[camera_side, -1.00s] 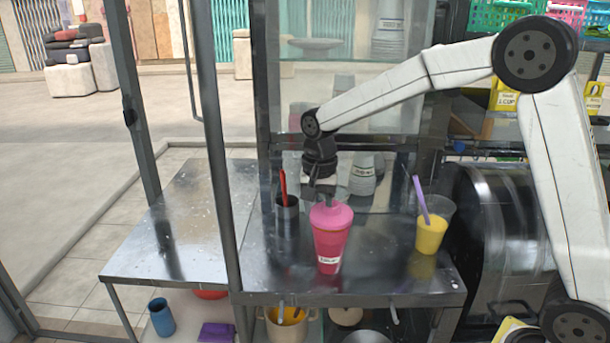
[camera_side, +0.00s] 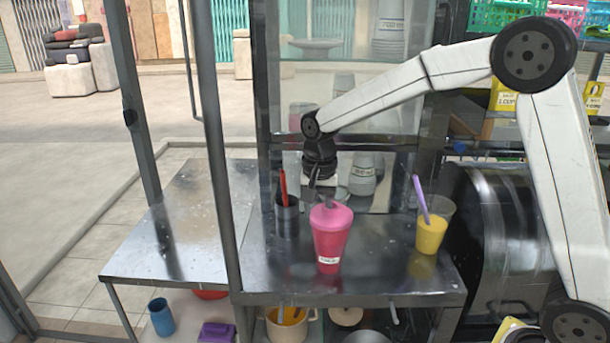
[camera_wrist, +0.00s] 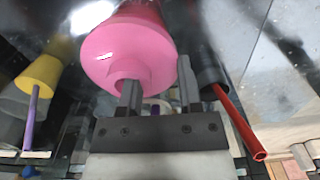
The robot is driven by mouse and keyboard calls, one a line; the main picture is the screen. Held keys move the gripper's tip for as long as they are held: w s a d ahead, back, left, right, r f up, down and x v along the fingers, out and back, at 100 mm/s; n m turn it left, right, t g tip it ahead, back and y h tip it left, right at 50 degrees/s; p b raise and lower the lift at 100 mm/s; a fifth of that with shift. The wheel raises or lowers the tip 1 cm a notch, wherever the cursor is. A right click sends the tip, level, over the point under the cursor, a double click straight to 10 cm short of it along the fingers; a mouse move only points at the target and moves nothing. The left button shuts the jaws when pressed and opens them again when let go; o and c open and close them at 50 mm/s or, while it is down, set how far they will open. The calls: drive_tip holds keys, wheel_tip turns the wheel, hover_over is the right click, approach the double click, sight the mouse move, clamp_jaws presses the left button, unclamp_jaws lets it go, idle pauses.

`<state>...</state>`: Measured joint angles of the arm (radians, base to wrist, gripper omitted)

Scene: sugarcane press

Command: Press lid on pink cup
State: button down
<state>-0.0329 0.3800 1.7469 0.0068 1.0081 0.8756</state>
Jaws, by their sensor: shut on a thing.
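The pink cup (camera_side: 329,246) stands upright on the metal counter, with a white label low on its side. The lighter pink lid (camera_side: 331,217) sits on its top, with a raised opening in the middle. It also shows in the wrist view (camera_wrist: 128,55). My gripper (camera_side: 325,203) is directly above the cup and shut on the lid. In the wrist view my gripper (camera_wrist: 159,92) has one finger at the lid's opening and the other by its outer edge. I cannot tell whether the lid is fully seated on the rim.
A clear cup of yellow drink (camera_side: 431,236) with a purple straw stands to the right. A dark holder (camera_side: 287,218) with a red stick stands close on the left. A glass panel is behind. The steel tabletop (camera_side: 185,225) farther left is clear.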

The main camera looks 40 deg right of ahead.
idle(0.8)
unclamp_jaws()
idle(0.5)
drive_tip(key=shift+r, duration=3.5)
clamp_jaws()
drive_tip(key=shift+f, duration=2.75)
